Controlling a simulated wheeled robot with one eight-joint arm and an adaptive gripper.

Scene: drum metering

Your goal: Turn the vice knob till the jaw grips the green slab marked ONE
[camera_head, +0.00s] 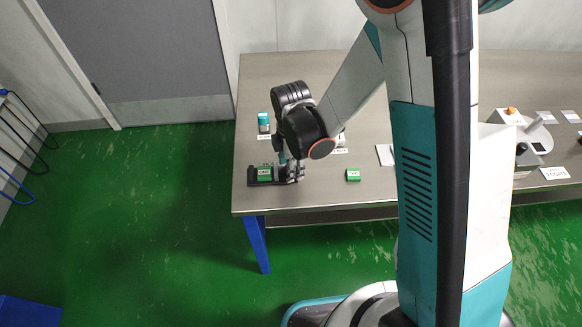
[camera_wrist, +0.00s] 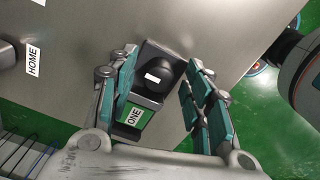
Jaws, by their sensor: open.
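The green slab marked ONE (camera_head: 264,174) sits in the dark vice (camera_head: 253,183) near the left front corner of the table. The slab's lettered face also shows in the wrist view (camera_wrist: 134,118). The vice's round black knob (camera_wrist: 172,70) has a white mark and lies between my fingers in the wrist view. My gripper (camera_wrist: 161,62) is open, one finger on each side of the knob, with no clear contact. In the head view my wrist and gripper (camera_head: 293,168) hide the right part of the vice. I cannot tell whether the jaw touches the slab.
Another green slab (camera_head: 353,175) lies to the right of the vice. A teal-capped bottle (camera_head: 263,122) stands behind the vice. A HOME label (camera_wrist: 33,60) lies left in the wrist view. A white device (camera_head: 520,135) stands at the table's right. The table's front edge is close to the vice.

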